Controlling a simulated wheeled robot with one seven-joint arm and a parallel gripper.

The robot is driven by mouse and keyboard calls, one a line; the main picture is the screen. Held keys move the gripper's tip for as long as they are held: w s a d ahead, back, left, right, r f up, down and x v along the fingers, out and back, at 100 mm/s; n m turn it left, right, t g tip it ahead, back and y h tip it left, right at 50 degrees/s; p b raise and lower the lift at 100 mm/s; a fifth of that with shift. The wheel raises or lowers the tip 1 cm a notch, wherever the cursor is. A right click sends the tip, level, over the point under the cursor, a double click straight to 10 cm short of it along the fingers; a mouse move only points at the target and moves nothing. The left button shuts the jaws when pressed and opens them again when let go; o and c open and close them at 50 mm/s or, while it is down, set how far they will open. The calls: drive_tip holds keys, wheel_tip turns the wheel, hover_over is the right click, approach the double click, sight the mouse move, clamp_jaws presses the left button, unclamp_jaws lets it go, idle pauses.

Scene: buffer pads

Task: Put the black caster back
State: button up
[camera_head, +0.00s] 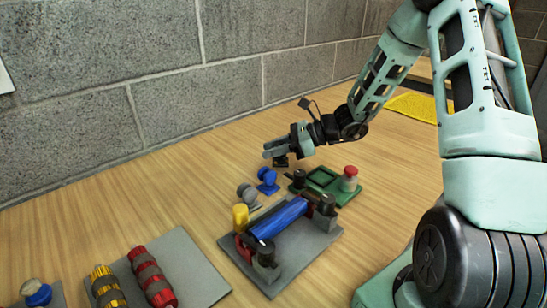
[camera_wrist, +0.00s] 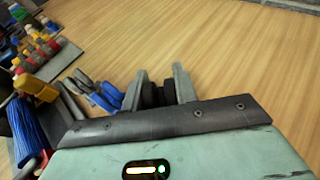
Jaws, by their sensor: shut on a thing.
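My gripper (camera_head: 272,151) is at the end of the arm, above the table and behind the row of casters. It is shut on the black caster (camera_head: 281,161), which hangs a little below the fingers. In the wrist view the black caster (camera_wrist: 157,94) sits between the two grey fingers. A blue caster (camera_head: 267,180) is just below it in the picture, on the table, with a grey caster (camera_head: 248,193) to its left. Both also show left of the fingers in the wrist view.
A green tray (camera_head: 322,184) with a red-topped piece (camera_head: 349,176) lies to the right. Another plate (camera_head: 198,270) bears red and yellow rollers. The table towards the wall is clear.

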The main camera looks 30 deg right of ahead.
drive_tip(key=shift+f, duration=1.1)
drive_tip(key=shift+f, duration=0.2)
drive_tip(key=o, duration=1.1)
drive_tip(key=shift+r, duration=0.1)
drive_tip(key=shift+r, duration=0.1)
drive_tip(key=shift+s+d+r, duration=0.1)
drive_tip(key=shift+d+r, duration=0.05)
drive_tip(key=shift+d, duration=0.1)
drive_tip(key=p+v, duration=0.1)
drive_tip(key=v, duration=1)
drive_tip(key=shift+s+d, duration=0.15)
